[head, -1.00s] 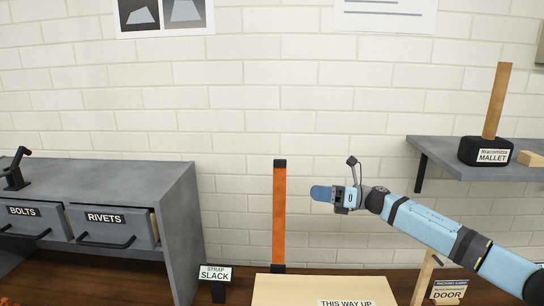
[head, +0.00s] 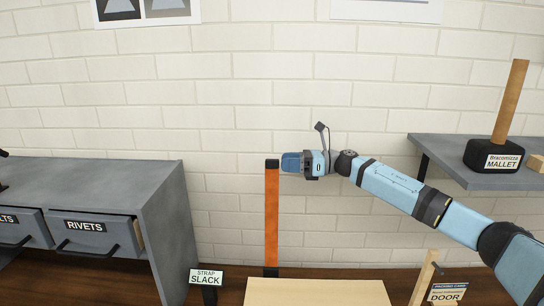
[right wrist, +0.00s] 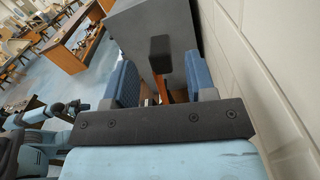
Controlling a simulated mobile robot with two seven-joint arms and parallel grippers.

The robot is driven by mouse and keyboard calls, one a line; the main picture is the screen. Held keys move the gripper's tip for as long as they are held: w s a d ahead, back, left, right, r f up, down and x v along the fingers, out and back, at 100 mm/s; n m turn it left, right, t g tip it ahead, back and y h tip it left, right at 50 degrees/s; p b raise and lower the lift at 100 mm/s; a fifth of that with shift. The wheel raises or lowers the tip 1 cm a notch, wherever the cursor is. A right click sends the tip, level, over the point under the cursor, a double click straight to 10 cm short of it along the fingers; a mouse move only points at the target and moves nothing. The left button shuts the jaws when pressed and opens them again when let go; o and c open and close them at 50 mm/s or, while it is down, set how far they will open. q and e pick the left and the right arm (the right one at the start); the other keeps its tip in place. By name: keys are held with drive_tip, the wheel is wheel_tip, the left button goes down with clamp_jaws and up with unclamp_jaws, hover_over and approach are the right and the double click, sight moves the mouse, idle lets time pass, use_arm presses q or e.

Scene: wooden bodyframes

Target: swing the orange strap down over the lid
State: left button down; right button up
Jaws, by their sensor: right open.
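The orange strap (head: 272,220) stands upright behind the pale wooden lid (head: 315,291), with a black end at its top. My right gripper (head: 288,162) comes in from the right, level with that black end and just beside it. In the right wrist view the two blue fingers are apart, and the strap's black end (right wrist: 160,54) shows ahead between them, with a bit of orange below. I cannot tell whether either finger touches it. Only the lid's upper part shows at the bottom edge. My left gripper is not in view.
A grey drawer cabinet (head: 165,195) stands at left, with a strap slack sign (head: 206,277) beside it. A door sign (head: 446,292) and wooden post (head: 424,275) stand at lower right. A grey shelf (head: 470,172) holds a mallet (head: 494,155). A brick wall rises close behind.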

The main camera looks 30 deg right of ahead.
sight(272, 160)
drive_tip(key=shift+p+x, duration=0.55)
drive_tip(key=shift+x, duration=1.85)
clamp_jaws()
